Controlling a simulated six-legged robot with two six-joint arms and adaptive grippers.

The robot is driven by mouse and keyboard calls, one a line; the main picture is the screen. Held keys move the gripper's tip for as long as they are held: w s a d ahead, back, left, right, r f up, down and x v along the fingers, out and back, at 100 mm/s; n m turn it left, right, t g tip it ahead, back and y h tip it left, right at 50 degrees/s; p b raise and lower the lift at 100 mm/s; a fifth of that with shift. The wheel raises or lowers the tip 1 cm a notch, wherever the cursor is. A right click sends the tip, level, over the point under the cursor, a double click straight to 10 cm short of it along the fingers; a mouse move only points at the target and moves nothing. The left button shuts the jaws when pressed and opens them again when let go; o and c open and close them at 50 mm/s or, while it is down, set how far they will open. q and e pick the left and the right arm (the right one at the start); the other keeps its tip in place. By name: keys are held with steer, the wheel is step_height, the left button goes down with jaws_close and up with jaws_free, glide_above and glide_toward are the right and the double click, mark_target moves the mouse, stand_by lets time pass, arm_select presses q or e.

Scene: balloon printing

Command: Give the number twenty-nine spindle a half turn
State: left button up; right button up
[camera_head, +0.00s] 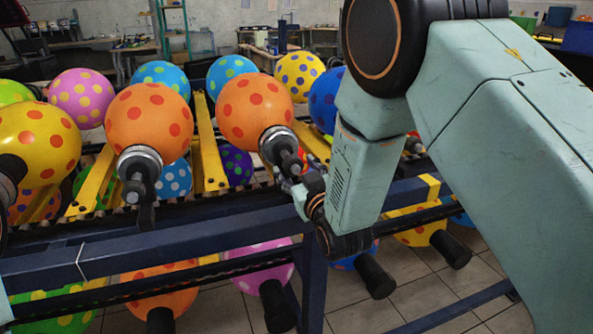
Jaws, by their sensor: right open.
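An orange balloon with red dots (254,107) sits on a dark spindle (284,147) with a grey collar, right of the rack's middle. My right gripper (291,180) is open, just below and right of this spindle's end. I cannot tell whether its fingers touch the spindle. Another orange balloon (149,118) sits on a dark spindle (139,172) to the left. No spindle number is readable, so I cannot tell which is number twenty-nine. My right arm hides the rack's right part. My left gripper is not in view.
A blue rack rail (180,235) runs across the front, with yellow slats (208,140) behind it. A yellow balloon with dots (38,145) is at the left. Several balloons hang below, including a pink one (262,258). Tiled floor shows at the lower right.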

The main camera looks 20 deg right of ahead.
steer(key=shift+w, duration=0.15)
steer(key=shift+a, duration=0.1)
steer(key=shift+c, duration=0.7)
steer(key=c, duration=1)
